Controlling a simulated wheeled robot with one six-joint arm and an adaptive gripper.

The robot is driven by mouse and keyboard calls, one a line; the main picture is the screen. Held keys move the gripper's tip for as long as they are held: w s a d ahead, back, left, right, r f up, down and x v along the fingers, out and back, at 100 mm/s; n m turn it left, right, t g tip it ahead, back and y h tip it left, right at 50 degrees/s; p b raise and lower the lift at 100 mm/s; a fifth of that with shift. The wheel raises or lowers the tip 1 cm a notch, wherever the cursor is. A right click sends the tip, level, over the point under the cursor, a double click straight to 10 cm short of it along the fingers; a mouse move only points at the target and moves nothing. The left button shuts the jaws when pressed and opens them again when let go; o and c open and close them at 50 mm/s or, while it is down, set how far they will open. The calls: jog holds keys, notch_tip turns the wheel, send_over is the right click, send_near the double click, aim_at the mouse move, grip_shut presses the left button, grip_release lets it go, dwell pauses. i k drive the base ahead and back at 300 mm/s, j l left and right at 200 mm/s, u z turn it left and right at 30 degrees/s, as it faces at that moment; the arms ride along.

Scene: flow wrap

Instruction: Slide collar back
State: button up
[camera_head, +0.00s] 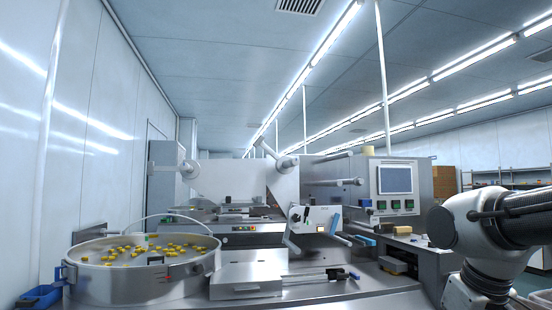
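The flow wrap machine (245,185) stands across the middle, with a pale upright back panel. A light horizontal shaft (325,183) sticks out to the right of the panel. It has a thicker grey ring-like piece (357,182) near its right end, which may be the collar; at this size I cannot tell for sure. Another light shaft (325,157) runs above it. My arm shows at the right edge, well to the right of these shafts and apart from them. My gripper does not show in the picture.
A round steel bowl (130,286) with yellow pieces stands at the front left, beside a blue bin (38,297). A control cabinet (398,210) with a screen stands right of centre. Small tools (340,274) lie on the front steel surface. Cartons (444,180) stand behind.

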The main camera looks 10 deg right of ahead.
aim_at(278, 167)
jog(key=i+j+u, duration=0.3)
jog(key=i+j, duration=0.5)
jog(key=i, duration=0.2)
